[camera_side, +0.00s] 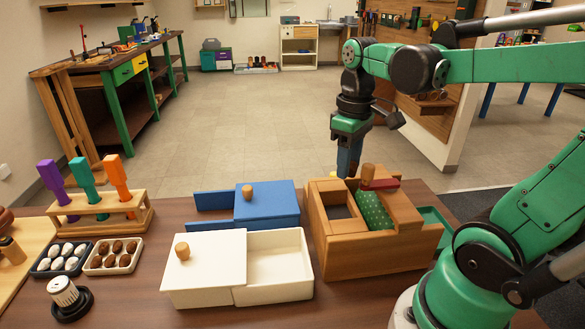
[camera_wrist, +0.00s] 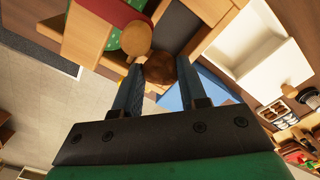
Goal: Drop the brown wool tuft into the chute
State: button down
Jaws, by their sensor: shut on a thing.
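My gripper (camera_side: 347,170) points down at the back edge of a wooden box (camera_side: 375,258). In the wrist view its two fingers (camera_wrist: 160,72) are shut on the brown wool tuft (camera_wrist: 160,66), a round dark-brown ball. The tuft cannot be made out in the side view. The box top has a dark rectangular opening (camera_side: 339,205), which also shows in the wrist view (camera_wrist: 181,26); I take it for the chute mouth. The tuft appears near this opening in the wrist view, but its height above the box is unclear.
Beside the opening lie a green dotted cloth (camera_side: 372,212) and a red piece with a wooden knob (camera_side: 367,174). A blue box (camera_side: 267,204) and a white open box (camera_side: 275,263) stand left. A tray of brown tufts (camera_side: 113,256) and a tool rack (camera_side: 100,214) are farther left.

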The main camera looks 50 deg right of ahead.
jog(key=shift+f, duration=1.7)
jog(key=shift+c, duration=2)
grip_release()
jog(key=shift+r, duration=2.85)
jog(key=w+a+f+t, duration=0.3)
jog(key=a+f+t, duration=0.1)
jog(key=a+t, duration=0.3)
jog(key=a, duration=0.2)
jog(key=shift+w+a, duration=0.3)
jog(key=shift+w, duration=0.1)
